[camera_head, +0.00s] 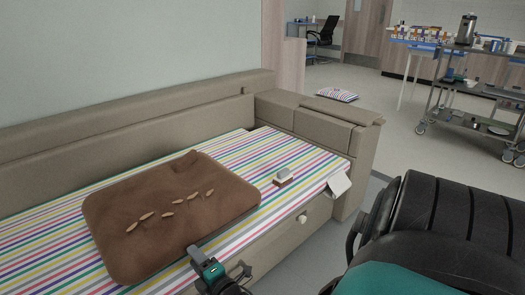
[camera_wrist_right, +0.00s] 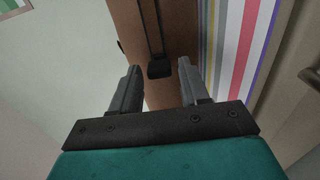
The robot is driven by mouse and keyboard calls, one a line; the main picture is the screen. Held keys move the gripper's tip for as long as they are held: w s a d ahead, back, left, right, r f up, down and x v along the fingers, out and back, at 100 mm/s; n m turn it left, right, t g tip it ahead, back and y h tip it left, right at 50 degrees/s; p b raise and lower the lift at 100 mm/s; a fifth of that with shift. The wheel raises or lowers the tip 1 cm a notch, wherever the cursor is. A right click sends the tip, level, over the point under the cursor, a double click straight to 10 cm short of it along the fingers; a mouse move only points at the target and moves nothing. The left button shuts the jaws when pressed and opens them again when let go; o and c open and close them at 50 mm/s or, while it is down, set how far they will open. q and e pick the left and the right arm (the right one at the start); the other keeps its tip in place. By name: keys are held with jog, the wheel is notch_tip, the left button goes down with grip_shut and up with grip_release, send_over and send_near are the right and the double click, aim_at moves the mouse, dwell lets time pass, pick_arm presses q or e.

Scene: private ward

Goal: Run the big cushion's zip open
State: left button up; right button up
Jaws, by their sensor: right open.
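The big brown cushion (camera_head: 175,225) lies flat on a striped mattress, with a row of several small pale oval pieces across its top. In the right wrist view its side (camera_wrist_right: 165,95) is a brown band. A dark zip line runs along this band to a black zip pull (camera_wrist_right: 158,68). My right gripper (camera_head: 196,252) is at the cushion's near edge. In the right wrist view the open gripper (camera_wrist_right: 159,74) has one finger on each side of the pull, apart from it. Whether the pull is at fingertip depth cannot be told. My left gripper is not in view.
The striped mattress (camera_head: 262,153) lies on a beige bench with a backrest and an armrest (camera_head: 310,122). A small brush-like object (camera_head: 284,177) and a white cloth (camera_head: 339,185) lie right of the cushion. A striped pillow (camera_head: 337,95) and a trolley (camera_head: 480,80) are farther back.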

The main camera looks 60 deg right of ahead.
jog(key=p+v, duration=0.3)
jog(key=v, duration=0.4)
jog(key=shift+o, duration=0.3)
jog(key=shift+s, duration=0.1)
